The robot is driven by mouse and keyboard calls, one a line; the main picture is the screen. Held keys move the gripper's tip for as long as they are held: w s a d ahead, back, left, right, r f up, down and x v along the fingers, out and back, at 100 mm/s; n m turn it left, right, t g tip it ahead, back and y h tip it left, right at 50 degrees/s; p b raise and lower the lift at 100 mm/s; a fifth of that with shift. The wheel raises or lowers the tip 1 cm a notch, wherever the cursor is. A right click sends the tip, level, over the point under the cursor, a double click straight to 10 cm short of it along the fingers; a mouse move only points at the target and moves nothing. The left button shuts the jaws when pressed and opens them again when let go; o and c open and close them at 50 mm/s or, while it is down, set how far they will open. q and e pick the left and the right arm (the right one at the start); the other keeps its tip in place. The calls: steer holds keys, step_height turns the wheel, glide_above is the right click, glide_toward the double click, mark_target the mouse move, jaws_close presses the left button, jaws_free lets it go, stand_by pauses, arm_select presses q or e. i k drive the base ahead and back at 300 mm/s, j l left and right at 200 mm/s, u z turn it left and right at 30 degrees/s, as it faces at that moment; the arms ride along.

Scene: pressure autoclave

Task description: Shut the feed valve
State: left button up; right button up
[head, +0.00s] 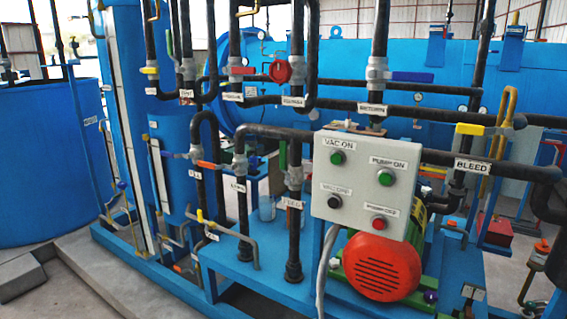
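A white label that seems to read FEED (291,204) sits on a black vertical pipe left of the grey control box. Just above the label is a grey valve body (295,177), which I take as the feed valve. A green lever (283,156) stands upright beside it, roughly in line with the vertical pipe. The valve's right side is close to the control box edge. Neither of my grippers is in view.
The control box (363,184) carries VAC ON and PUMP ON buttons. A red-orange motor (382,266) sits below it. Other valves include a red handwheel (281,72), a blue lever (412,77) and a yellow lever (470,129) by the BLEED label. Pipes crowd the area.

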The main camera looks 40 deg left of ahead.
mark_target(282, 144)
steer(key=i+j+z, duration=0.1)
steer(key=j, duration=1)
steer(key=j+z, duration=0.15)
steer(key=j, duration=1)
steer(key=i, duration=0.05)
